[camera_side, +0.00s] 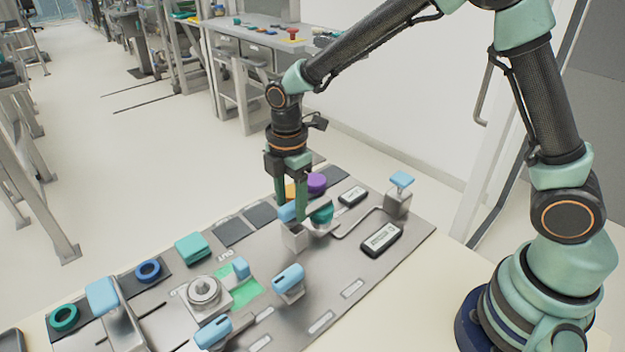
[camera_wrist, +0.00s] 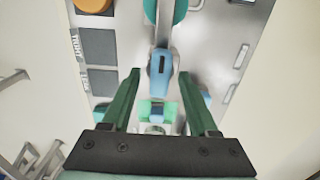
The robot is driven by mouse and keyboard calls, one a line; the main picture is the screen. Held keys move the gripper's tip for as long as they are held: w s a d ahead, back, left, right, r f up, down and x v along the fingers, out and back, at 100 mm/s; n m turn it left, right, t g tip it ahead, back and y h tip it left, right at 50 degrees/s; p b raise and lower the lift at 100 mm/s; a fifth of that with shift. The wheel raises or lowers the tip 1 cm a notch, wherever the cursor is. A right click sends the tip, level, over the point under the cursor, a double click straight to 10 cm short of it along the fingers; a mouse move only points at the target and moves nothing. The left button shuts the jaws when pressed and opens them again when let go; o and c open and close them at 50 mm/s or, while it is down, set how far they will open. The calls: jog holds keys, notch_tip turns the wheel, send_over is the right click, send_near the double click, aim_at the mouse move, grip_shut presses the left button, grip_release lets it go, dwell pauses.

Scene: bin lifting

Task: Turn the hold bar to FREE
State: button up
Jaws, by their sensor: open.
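My gripper (camera_side: 292,208) is open, pointing down at the middle of the metal panel (camera_side: 330,290). A lever with a light blue end (camera_side: 286,213) sits on a pale block between or just beside its fingers. In the wrist view the fingers of my gripper (camera_wrist: 159,78) stand on either side of this blue end (camera_wrist: 161,80), with gaps showing. Its grey arm runs toward a teal round part (camera_side: 322,213). Another blue-ended bar (camera_side: 241,267) stands by a round metal knob over a green patch. I cannot read a FREE mark or tell which is the hold bar.
Other blue handles stand near, at the front (camera_side: 288,279), front left (camera_side: 102,295) and back right (camera_side: 402,179). A purple round piece (camera_side: 316,182) is behind my gripper. A teal block (camera_side: 193,249) and rings lie left. Black-framed labels (camera_side: 382,239) are at right.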

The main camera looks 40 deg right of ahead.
grip_shut()
dwell(1.3)
